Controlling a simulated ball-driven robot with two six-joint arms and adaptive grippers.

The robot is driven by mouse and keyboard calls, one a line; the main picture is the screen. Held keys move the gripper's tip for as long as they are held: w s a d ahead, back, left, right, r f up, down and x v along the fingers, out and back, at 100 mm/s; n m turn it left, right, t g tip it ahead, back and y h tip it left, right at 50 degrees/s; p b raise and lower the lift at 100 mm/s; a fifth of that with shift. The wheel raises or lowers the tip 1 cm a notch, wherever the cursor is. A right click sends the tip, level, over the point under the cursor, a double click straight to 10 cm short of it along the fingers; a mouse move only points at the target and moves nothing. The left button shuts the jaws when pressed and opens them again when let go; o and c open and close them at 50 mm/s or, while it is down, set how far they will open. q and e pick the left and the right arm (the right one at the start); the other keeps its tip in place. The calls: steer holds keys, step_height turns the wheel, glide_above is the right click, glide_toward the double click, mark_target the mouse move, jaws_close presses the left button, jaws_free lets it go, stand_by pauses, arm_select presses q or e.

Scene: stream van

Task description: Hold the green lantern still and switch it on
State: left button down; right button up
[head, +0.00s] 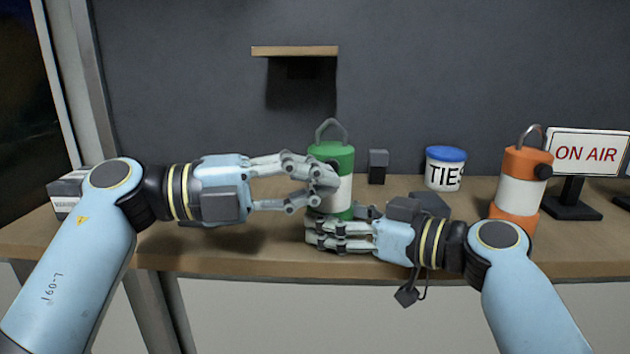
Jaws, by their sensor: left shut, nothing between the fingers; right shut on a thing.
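The green lantern (331,152) stands upright on the wooden counter. It has a green top with a grey wire handle, a white middle and a green base. My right gripper (318,234) is shut around the lantern's green base, low and at the front. My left gripper (328,186) is shut and empty, with its fingertips in front of the lantern's white middle. I cannot tell whether they touch it. The fingers hide part of the lantern's middle, and no switch on it can be made out.
An orange lantern (519,190), a white tub with a blue lid (445,169) and an ON AIR sign (587,153) stand to the right. A small dark box (378,166) stands behind. A wall shelf (295,51) is above. The wooden counter (270,250) has its edge in front.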

arm_select(q)
steer(key=shift+w, duration=0.1)
steer(key=shift+w, duration=0.9)
arm_select(e)
steer(key=shift+f, duration=0.1)
arm_select(q)
steer(key=s+a, duration=0.6)
steer(key=a, duration=0.3)
steer(key=shift+s+a, duration=0.2)
steer(key=shift+a, duration=0.2)
